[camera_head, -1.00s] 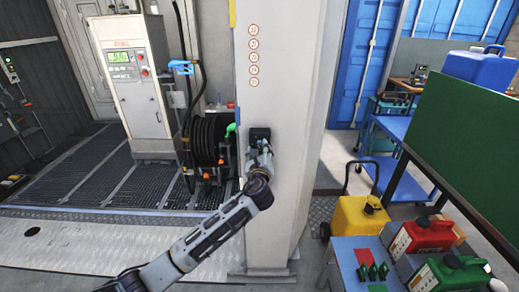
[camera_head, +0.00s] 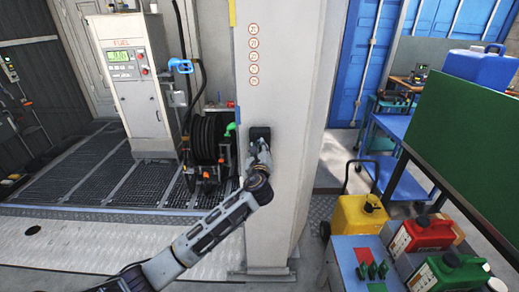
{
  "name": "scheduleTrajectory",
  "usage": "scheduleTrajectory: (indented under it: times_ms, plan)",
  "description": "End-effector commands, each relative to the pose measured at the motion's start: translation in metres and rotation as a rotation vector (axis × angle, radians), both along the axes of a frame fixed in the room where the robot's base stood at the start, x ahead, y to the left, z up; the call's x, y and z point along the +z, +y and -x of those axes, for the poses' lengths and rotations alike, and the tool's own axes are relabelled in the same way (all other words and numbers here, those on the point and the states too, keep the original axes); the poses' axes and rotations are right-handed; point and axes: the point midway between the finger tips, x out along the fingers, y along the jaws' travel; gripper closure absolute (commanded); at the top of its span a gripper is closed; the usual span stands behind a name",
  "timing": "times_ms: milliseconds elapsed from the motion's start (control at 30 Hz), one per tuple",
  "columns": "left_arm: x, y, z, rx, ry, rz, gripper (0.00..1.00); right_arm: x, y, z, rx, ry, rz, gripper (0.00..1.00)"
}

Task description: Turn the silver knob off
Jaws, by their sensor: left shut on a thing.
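A small black box (camera_head: 260,133) is mounted on the front of the pale pillar. My left gripper (camera_head: 258,148) reaches up to it from below and covers its lower part. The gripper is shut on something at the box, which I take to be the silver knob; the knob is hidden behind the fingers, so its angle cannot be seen. My right gripper is not in view.
The pale pillar (camera_head: 280,210) fills the middle. A hose reel (camera_head: 207,138) and a fuel pump (camera_head: 133,75) stand to the left. A yellow can (camera_head: 352,218), a red can (camera_head: 425,235) and a green board (camera_head: 470,125) are to the right.

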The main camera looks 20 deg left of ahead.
Motion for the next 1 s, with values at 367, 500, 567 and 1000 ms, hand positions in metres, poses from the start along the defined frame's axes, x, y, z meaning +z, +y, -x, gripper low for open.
scheduleTrajectory:
  times_ms: [367, 500, 567, 1000]
  plan:
    - [-0.001, 0.0, 0.0, 0.0, -0.016, 0.059, 0.99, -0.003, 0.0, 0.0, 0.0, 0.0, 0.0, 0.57]
    - [-0.002, 0.0, 0.0, 0.0, -0.036, 0.127, 0.99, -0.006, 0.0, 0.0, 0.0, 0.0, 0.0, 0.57]
    - [-0.002, 0.0, 0.0, -0.001, -0.046, 0.165, 0.99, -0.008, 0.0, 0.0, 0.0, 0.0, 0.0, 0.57]
    - [-0.004, 0.001, 0.001, 0.001, -0.152, 0.537, 0.99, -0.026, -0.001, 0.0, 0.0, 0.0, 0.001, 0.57]
